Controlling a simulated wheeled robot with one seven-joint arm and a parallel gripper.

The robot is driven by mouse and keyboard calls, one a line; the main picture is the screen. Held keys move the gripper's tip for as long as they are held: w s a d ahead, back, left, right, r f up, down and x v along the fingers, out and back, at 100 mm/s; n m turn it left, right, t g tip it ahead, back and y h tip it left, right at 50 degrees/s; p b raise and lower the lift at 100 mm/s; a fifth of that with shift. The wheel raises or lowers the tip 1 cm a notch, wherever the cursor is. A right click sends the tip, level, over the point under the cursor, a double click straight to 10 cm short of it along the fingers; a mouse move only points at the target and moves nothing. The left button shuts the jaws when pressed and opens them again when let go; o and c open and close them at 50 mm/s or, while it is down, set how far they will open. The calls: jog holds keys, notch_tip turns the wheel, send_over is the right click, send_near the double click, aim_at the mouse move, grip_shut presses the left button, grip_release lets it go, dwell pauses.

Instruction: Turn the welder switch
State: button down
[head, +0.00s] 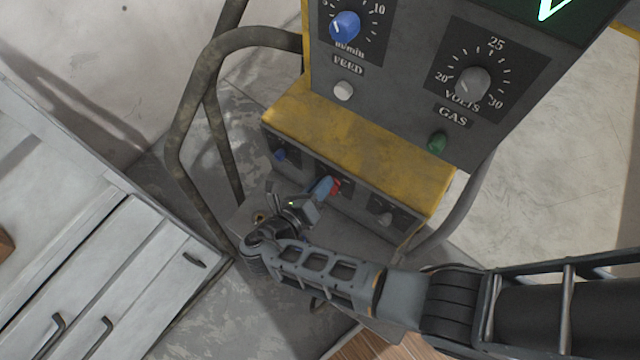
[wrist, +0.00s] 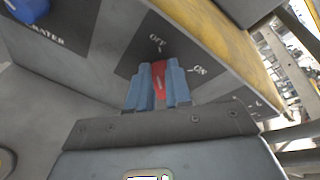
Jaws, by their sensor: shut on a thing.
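The welder switch is a red knob (wrist: 160,78) on the sloped lower panel of the welder, between the labels OFF and ON. It also shows as a small red spot in the head view (head: 335,186). My gripper (wrist: 159,85) has its blue fingers on both sides of the red knob, shut on it. In the head view my gripper (head: 325,188) reaches the middle of the lower panel. The knob's white mark points up, roughly toward OFF. The knob's lower part is hidden by the fingers and the gripper body.
A blue knob (head: 280,155) is left of the switch and a grey knob (head: 384,217) is right of it. A yellow ledge (head: 350,130) overhangs the panel. Bent metal rails (head: 190,120) flank the welder. A grey drawer cabinet (head: 90,270) stands at the left.

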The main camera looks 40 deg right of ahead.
aim_at(336, 182)
jog(key=shift+r, duration=0.1)
jog(key=shift+s+d+f+m+t+h+b, duration=0.15)
jog(key=shift+s+m+t+b, duration=0.55)
jog(key=shift+m, duration=1.7)
jog(key=shift+s+d+f+m+t+h+b, duration=0.1)
jog(key=shift+s+f+m+t+b, duration=0.15)
jog(key=shift+m+t+b, duration=1.45)
jog(key=shift+s+d+f+m+t+h+p, duration=0.15)
jog(key=shift+s+m+t, duration=0.25)
jog(key=shift+m, duration=2.7)
jog(key=shift+s+r, duration=0.1)
jog(key=shift+s, duration=0.05)
jog(key=c, duration=1.1)
grip_release()
jog(key=shift+o, duration=0.2)
